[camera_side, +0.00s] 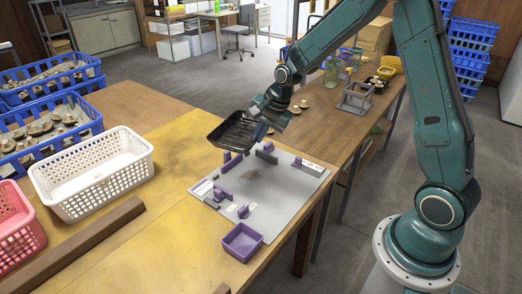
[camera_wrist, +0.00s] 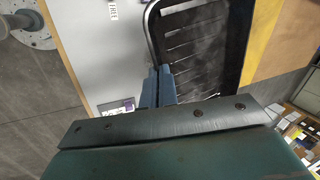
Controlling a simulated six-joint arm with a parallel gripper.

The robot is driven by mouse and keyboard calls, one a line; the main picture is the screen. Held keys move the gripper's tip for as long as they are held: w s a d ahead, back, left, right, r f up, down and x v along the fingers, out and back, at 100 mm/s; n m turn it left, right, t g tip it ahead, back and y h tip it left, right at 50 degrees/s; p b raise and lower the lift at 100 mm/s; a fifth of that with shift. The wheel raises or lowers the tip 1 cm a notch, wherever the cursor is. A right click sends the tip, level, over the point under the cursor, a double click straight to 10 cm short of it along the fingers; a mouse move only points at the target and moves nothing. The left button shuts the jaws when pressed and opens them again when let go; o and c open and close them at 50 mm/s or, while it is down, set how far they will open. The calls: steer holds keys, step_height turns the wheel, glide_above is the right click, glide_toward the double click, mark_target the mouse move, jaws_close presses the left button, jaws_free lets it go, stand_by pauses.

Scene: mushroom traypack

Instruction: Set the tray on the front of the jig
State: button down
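A black tray (camera_side: 232,133) is tilted in the air above the back left part of the jig in the side view. My gripper (camera_side: 258,122) is at its right edge. In the wrist view the gripper fingers (camera_wrist: 158,88) are close together on the rim of the tray (camera_wrist: 195,45), which has a ribbed floor and looks empty. The jig (camera_side: 265,188) is a grey plate with purple upright blocks and small white labels, lying on the table. The tray hides part of the jig's far corner.
A small purple bin (camera_side: 242,242) stands at the jig's near edge. A white basket (camera_side: 92,175), a pink basket (camera_side: 18,225) and blue crates of mushrooms (camera_side: 50,130) stand at the left. A brown bar (camera_side: 85,240) lies before the white basket. A grey frame (camera_side: 357,98) stands on the back table.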

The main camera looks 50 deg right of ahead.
steer(key=s+a+f+n+g+y, duration=0.3)
steer(key=s+a+f+n, duration=0.3)
steer(key=n, duration=0.9)
steer(key=shift+a+f+g, duration=0.4)
steer(key=shift+a+g, duration=0.2)
steer(key=shift+a, duration=0.1)
steer(key=shift+w+d+r+m+t+h, duration=0.7)
steer(key=shift+w+d+r+m, duration=0.6)
steer(key=shift+m, duration=1.65)
steer(key=shift+w+d+r+m+t+h, duration=0.85)
steer(key=shift+d+r+m, duration=0.75)
steer(key=shift+m, duration=1.3)
steer(key=shift+w+d+r+m+t+h, duration=0.55)
steer(key=shift+w+d+r+m, duration=0.8)
steer(key=shift+m, duration=1.6)
steer(key=shift+s+r, duration=0.1)
step_height(320, 180, down, 16)
steer(key=shift+f, duration=0.1)
steer(key=shift+f, duration=0.1)
